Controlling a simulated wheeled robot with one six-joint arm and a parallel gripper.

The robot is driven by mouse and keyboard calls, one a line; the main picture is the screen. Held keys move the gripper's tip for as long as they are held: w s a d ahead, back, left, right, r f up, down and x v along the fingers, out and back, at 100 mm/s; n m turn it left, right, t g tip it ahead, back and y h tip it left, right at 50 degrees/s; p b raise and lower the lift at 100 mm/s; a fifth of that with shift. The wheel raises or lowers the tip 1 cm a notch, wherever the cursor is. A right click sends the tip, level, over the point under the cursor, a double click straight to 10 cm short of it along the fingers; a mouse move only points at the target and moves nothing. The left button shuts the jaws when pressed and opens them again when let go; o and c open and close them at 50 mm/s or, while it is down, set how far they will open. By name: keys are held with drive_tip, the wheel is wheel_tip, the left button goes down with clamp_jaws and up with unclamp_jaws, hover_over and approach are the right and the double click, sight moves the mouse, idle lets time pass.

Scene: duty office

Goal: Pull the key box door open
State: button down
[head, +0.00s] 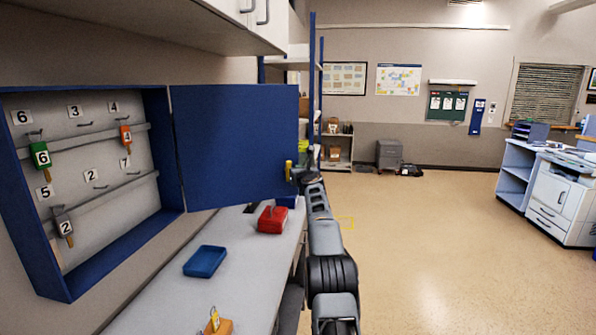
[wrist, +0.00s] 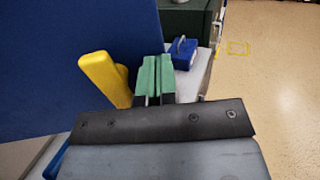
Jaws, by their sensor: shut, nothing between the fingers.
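The blue key box (head: 70,285) is on the left wall, its door (head: 235,145) swung wide open toward the room. Inside are numbered hooks, with a green key tag (head: 40,155), an orange one (head: 126,136) and a grey one (head: 64,225). The yellow door handle (head: 289,170) is at the door's free edge and also shows in the wrist view (wrist: 103,78). My gripper (head: 299,172) is at that edge. In the wrist view its green fingertips (wrist: 155,75) are together and empty, just right of the handle; whether they touch it I cannot tell.
Below the box, a grey counter (head: 160,290) holds a blue tray (head: 205,261), a red box (head: 272,219) and an orange block (head: 218,327). A white cabinet (head: 225,25) hangs above. The floor (head: 430,230) to the right is clear up to a copier (head: 563,200).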

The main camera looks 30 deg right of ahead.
drive_tip(key=shift+a, duration=0.1)
idle(0.4)
drive_tip(key=d+b+v, duration=0.1)
drive_tip(key=b+v, duration=1)
drive_tip(key=v, duration=0.2)
drive_tip(key=shift+s+d, duration=0.2)
drive_tip(key=shift+s, duration=0.45)
